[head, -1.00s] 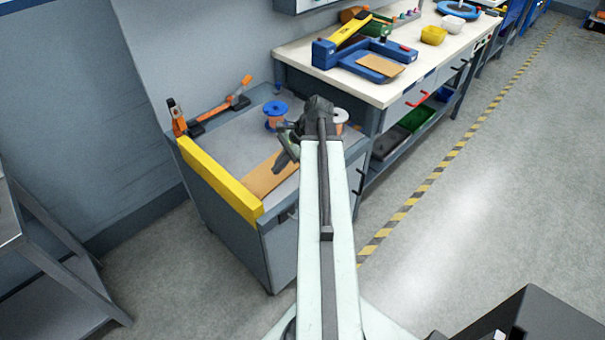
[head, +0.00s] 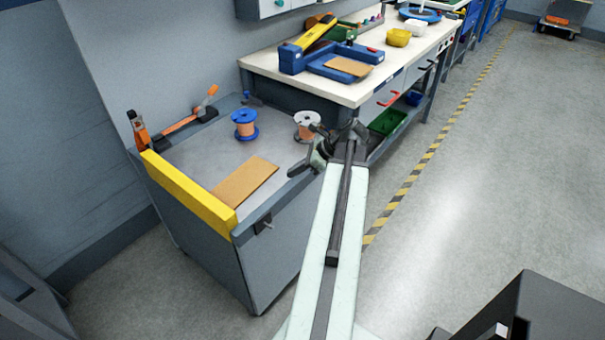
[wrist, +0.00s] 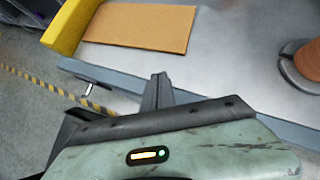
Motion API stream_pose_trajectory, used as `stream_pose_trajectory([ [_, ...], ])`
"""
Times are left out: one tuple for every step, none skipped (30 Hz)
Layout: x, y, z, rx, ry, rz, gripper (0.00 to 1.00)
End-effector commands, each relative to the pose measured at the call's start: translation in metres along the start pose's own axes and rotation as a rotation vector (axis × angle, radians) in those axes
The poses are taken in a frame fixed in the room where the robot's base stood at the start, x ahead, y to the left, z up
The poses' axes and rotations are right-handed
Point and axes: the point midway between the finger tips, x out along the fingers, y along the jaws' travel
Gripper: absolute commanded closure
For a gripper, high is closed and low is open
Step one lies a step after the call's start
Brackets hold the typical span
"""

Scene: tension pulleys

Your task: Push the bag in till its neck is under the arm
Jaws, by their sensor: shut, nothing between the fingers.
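A blue device (head: 292,58) with a raised yellow arm (head: 318,33) stands on the white workbench. A flat tan piece (head: 347,67), which looks like the bag, lies on its front tray; from here I cannot tell whether its inner edge is under the arm. My gripper (head: 294,172) is shut and empty. It is by the right edge of the grey cart, well short of the workbench and apart from the bag. In the wrist view my gripper (wrist: 161,90) shows shut fingers at the cart's edge; the device and bag are not there.
The grey cart (head: 190,155) carries a yellow bar (head: 188,190), a brown flat board (head: 246,181), a blue-flanged spool (head: 244,124) and a pale spool (head: 306,123). Open floor (head: 460,200) lies to the right.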

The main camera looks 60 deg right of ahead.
Motion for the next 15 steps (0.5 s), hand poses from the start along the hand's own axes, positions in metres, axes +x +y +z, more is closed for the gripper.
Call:
stream_pose_trajectory([
  [0.018, 0.001, -0.006, -0.002, 0.000, 0.002, 1.00],
  [0.024, 0.001, -0.005, -0.002, 0.000, 0.002, 1.00],
  [0.031, 0.000, -0.005, -0.001, 0.000, 0.001, 1.00],
  [0.031, 0.000, 0.003, -0.002, 0.000, 0.002, 1.00],
  [0.033, 0.001, 0.009, -0.003, 0.000, 0.003, 1.00],
  [0.037, 0.001, 0.014, -0.003, 0.000, 0.003, 1.00],
  [0.040, 0.001, 0.017, -0.002, 0.000, 0.002, 1.00],
  [0.043, 0.001, 0.020, -0.003, 0.000, 0.002, 1.00],
  [0.046, 0.001, 0.023, -0.003, 0.000, 0.002, 1.00],
  [0.048, 0.001, 0.025, -0.003, 0.000, 0.002, 1.00],
  [0.049, 0.001, 0.026, -0.003, 0.000, 0.002, 1.00],
  [0.051, 0.001, 0.028, -0.002, 0.000, 0.002, 1.00],
  [0.051, 0.001, 0.029, -0.002, 0.000, 0.002, 1.00],
  [0.052, 0.001, 0.029, -0.002, 0.000, 0.002, 1.00],
  [0.052, 0.001, 0.029, -0.002, 0.000, 0.002, 1.00],
])
